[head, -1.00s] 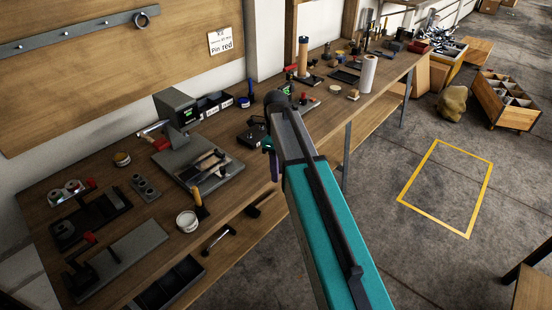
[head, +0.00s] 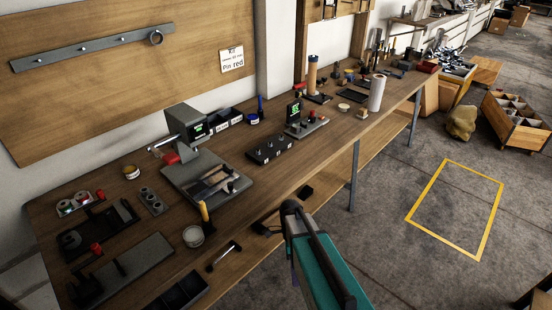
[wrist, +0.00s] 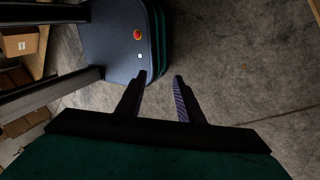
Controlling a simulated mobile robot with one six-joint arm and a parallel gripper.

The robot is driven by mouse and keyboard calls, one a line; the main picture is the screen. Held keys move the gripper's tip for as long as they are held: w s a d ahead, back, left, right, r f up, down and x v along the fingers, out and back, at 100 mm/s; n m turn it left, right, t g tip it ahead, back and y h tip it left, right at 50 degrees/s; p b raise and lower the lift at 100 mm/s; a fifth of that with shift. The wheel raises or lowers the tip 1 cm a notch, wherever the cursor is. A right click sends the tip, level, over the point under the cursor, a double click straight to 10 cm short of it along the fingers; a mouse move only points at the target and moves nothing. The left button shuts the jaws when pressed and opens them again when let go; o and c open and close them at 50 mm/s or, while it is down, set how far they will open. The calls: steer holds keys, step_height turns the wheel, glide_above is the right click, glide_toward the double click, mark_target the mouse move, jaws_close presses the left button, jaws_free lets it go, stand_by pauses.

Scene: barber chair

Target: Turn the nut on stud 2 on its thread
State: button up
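A black block (head: 268,150) with several short upright studs lies on the bench, in the middle of the head view. Nuts on it are too small to make out, and I cannot tell which stud is stud 2. My gripper (wrist: 159,78) is open and empty in the wrist view, its two fingers apart over the floor.
A grey rail (head: 90,47) is on the wall board. The floor inside the yellow outline (head: 455,210) is clear.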

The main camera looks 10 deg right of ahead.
steer(key=s+f+n, duration=0.7)
steer(key=s+n, duration=0.3)
steer(key=s+f+n, duration=0.7)
steer(key=s+n, duration=0.3)
steer(key=s, duration=0.1)
steer(key=shift+s+n, duration=0.2)
steer(key=shift+n, duration=0.1)
steer(key=shift+a, duration=0.2)
